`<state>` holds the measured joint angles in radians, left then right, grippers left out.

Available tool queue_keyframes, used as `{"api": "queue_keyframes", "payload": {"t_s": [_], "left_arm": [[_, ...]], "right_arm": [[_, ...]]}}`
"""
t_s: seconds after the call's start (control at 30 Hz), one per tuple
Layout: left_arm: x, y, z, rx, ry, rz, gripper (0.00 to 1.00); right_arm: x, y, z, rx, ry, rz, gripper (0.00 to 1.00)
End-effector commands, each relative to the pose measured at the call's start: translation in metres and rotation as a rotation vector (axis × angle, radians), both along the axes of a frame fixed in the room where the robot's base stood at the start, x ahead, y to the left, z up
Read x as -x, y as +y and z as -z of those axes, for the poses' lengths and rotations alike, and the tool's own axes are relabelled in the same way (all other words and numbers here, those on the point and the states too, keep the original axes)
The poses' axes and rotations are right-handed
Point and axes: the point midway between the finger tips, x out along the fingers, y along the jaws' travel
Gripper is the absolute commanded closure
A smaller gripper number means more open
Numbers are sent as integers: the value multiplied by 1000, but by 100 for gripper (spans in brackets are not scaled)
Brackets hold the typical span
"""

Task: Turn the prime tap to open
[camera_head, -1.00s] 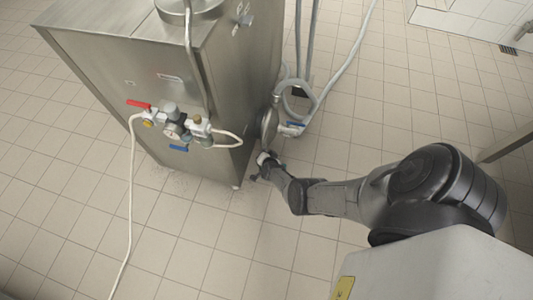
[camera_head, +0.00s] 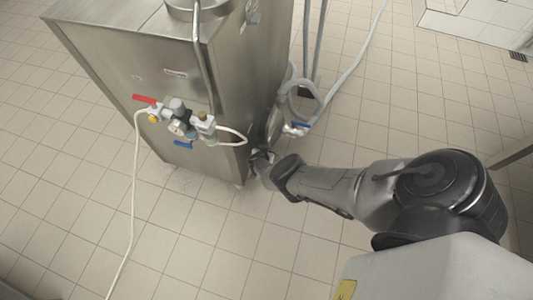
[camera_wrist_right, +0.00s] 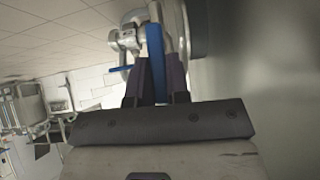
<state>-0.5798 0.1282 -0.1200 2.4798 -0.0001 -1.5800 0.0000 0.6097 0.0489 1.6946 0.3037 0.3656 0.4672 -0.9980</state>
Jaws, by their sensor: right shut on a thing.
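A steel machine (camera_head: 150,70) stands at the left in the head view. My right gripper (camera_head: 262,156) is low at its right side. In the right wrist view the fingers of my right gripper (camera_wrist_right: 160,82) are shut on a long blue lever (camera_wrist_right: 155,45), one finger on each side of it. The lever runs up to metal valve fittings (camera_wrist_right: 126,40). In the head view the held lever is hidden at the gripper. A second, small blue handle (camera_wrist_right: 120,68) shows left of the fingers. A blue-handled valve (camera_head: 298,127) is visible above the gripper in the head view. My left gripper is out of view.
The front panel carries a red lever (camera_head: 144,99), a gauge (camera_head: 177,128) and a lower blue lever (camera_head: 183,144). Grey hoses (camera_head: 318,90) hang behind the side valve, and a white hose (camera_head: 132,200) trails down the front. The tiled floor (camera_head: 200,250) nearby is clear.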

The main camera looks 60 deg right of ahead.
Motion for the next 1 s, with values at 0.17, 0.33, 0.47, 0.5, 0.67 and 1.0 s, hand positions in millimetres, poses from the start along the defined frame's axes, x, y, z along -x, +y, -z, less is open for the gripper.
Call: {"api": "queue_keyframes", "payload": {"t_s": [0.17, 0.33, 0.47, 0.5, 0.67, 1.0], "left_arm": [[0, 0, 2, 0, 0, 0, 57], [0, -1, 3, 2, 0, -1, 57], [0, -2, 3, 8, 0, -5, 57], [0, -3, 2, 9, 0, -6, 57], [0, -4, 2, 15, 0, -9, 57], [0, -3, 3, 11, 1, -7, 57]], "right_arm": [[-2, -2, -1, 12, 31, 0, 100], [-2, -1, -1, 16, 45, -2, 100], [-2, -1, -1, 17, 49, -2, 100], [-2, -1, -1, 17, 50, -2, 100], [-2, -1, -1, 18, 49, -3, 100], [-2, -1, -1, 16, 49, -1, 60]]}}
